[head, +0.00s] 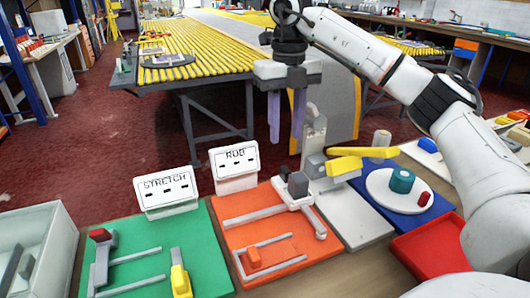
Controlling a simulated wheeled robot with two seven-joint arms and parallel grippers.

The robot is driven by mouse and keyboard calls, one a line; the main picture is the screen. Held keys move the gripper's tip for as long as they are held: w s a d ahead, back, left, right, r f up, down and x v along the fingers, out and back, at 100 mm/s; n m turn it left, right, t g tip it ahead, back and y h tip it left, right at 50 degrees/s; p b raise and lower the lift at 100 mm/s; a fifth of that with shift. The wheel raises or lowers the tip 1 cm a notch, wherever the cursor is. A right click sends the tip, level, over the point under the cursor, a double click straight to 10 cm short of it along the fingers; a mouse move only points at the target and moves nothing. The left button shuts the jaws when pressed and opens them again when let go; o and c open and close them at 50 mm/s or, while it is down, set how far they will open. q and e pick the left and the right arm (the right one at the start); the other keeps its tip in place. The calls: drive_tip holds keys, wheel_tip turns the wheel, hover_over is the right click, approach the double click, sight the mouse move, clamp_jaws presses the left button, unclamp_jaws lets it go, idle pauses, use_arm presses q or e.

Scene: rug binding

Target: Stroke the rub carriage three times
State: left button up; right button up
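What looks like the rub carriage (292,200) is a white piece with a dark grey block on top, at the board's far right corner. Light rails run across the board, and a small orange block (254,258) sits near its front left. My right gripper (286,140) points down above and behind the carriage, apart from it. Its two purple-grey fingers are spread with nothing between them. My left gripper is not in view.
A green board (140,265) with a STRETCH sign (166,191) stands at left. To the right are a yellow lever (363,151), a blue board with a white disc (382,196) and a red tray (425,250). A grey-white bin (38,250) is at far left.

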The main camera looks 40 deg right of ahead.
sight(285, 169)
drive_tip(key=f, duration=0.8)
drive_tip(key=shift+s+f, duration=0.15)
drive_tip(key=shift+s, duration=0.25)
drive_tip(key=shift+f+b, duration=0.3)
drive_tip(key=shift+f, duration=0.5)
drive_tip(key=shift+w, duration=0.1)
drive_tip(key=shift+c, duration=0.5)
clamp_jaws()
